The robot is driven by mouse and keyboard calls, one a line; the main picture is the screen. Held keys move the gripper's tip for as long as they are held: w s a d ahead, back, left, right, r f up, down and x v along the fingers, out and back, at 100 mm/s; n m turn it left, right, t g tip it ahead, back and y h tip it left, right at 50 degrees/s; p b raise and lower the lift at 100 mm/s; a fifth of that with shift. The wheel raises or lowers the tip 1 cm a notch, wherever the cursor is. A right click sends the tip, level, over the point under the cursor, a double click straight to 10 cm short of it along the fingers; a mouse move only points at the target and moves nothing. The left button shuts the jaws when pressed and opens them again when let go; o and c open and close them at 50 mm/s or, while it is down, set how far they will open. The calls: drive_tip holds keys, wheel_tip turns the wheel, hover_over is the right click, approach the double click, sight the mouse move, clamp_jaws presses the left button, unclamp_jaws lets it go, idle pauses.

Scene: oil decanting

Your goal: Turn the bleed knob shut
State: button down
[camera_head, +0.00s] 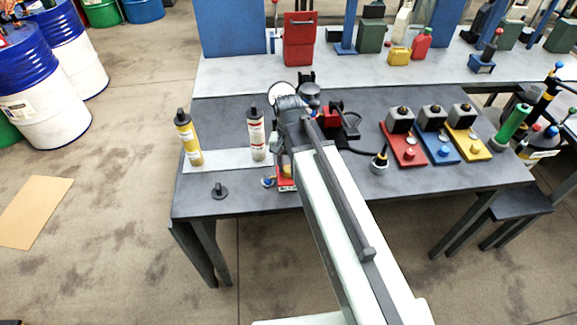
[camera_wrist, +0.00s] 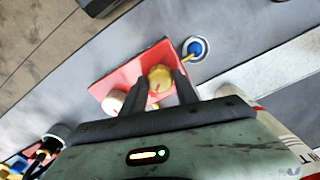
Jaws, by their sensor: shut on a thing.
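A brass-yellow knob (camera_wrist: 159,74) stands on a red plate (camera_wrist: 122,76) in the wrist view. I take it to be the bleed knob; no label on it is readable. My gripper (camera_wrist: 161,84) is shut on this knob, one dark finger on each side. A white round knob (camera_wrist: 113,102) sits on the same plate, left of the fingers. In the head view my arm hides most of this spot; only part of the red plate (camera_head: 287,186) shows near the table's front edge.
A small blue-topped cup (camera_wrist: 196,48) is close beside the red plate. Two bottles (camera_head: 188,138) (camera_head: 256,135) stand on a pale strip to the left. A black cap-like part (camera_head: 219,191) lies at the front. Red, blue and yellow stations (camera_head: 405,146) stand to the right.

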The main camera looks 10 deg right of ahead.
sight(289, 168)
drive_tip(key=n, duration=0.5)
drive_tip(key=shift+n, duration=2.5)
drive_tip(key=c, duration=0.9)
unclamp_jaws()
drive_tip(key=shift+c, duration=0.2)
drive_tip(key=shift+r, duration=0.1)
wheel_tip(289, 168, up, 8)
drive_tip(key=p, duration=0.8)
drive_tip(key=shift+f, duration=0.2)
